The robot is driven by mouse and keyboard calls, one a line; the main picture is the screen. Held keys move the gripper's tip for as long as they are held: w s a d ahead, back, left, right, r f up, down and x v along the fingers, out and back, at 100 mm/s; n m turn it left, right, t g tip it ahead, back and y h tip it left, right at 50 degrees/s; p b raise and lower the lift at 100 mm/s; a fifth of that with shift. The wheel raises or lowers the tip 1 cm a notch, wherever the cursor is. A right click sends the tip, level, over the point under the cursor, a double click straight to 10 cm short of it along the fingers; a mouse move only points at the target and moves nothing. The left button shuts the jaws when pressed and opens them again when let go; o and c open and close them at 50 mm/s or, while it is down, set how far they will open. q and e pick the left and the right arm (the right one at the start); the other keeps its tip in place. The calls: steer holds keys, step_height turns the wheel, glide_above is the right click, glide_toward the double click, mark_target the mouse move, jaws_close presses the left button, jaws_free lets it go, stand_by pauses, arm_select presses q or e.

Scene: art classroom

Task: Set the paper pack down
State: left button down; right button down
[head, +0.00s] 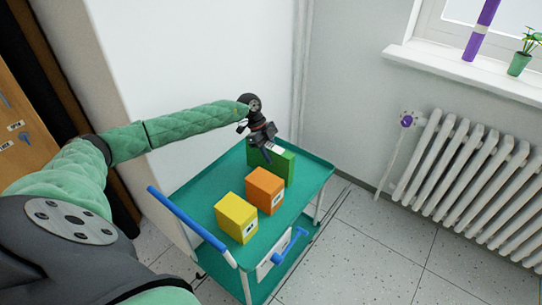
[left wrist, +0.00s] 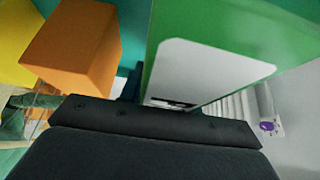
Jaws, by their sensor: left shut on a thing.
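The green paper pack (head: 281,167) with a white label stands upright at the far end of the teal cart's top tray (head: 195,208). My left gripper (head: 267,150) is shut on the pack's upper part. In the left wrist view the pack (left wrist: 235,40) fills the upper right, with its white label facing the camera. The gripper body covers the lower part of that view and the fingers are mostly hidden. I cannot tell whether the pack's underside touches the tray. My right gripper is not in view.
An orange box (head: 264,190) and a yellow box (head: 236,217) stand on the tray, nearer than the pack. The cart has a blue handle (head: 188,226). A white radiator (head: 470,180) and a windowsill (head: 460,70) are at the right. Tray space is free right of the boxes.

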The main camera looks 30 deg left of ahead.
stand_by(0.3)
arm_select(q)
steer(key=c, duration=1)
jaws_free()
